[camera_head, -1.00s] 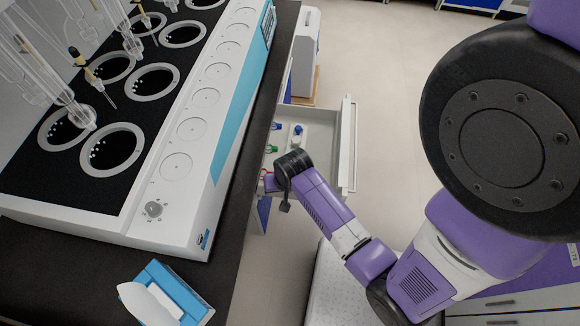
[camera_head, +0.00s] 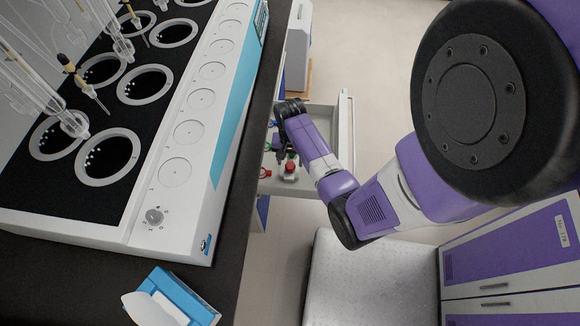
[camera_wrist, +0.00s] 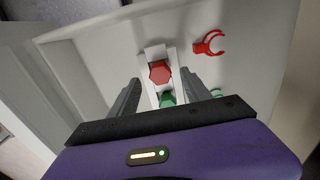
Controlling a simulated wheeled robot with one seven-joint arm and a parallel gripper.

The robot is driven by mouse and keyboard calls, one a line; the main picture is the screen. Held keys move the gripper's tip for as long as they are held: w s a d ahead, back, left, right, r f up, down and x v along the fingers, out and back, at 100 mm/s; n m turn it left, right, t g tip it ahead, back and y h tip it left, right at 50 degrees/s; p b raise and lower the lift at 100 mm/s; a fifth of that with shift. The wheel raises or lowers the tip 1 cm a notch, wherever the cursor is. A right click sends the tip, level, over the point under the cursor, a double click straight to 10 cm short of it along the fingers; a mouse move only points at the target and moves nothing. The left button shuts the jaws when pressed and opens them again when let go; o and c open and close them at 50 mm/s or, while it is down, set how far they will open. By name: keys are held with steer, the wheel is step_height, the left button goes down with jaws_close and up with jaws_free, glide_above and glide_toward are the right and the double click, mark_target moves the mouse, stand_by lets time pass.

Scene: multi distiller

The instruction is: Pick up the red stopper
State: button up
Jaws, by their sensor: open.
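The red stopper (camera_wrist: 160,72) has a hexagonal top and sits on a white holder inside an open drawer. It also shows in the head view (camera_head: 290,167), just below my gripper's end. In the wrist view, my gripper (camera_wrist: 163,95) is open, with one finger on each side of the line of stoppers. The red stopper lies slightly beyond the fingertips, and nothing is held. A green stopper (camera_wrist: 167,99) sits nearer, between the fingers. In the head view, my arm hides part of the drawer and the fingers are hard to make out.
The open drawer (camera_head: 345,130) has raised walls around the stoppers. A red clip (camera_wrist: 209,43) lies to the right in the wrist view, with a green clip (camera_wrist: 216,92) nearer. The dark bench edge and white distiller (camera_head: 180,215) stand left of my arm.

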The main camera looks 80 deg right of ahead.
mark_target(290, 168)
steer(key=shift+f, duration=1.35)
steer(key=shift+c, duration=0.5)
jaws_close()
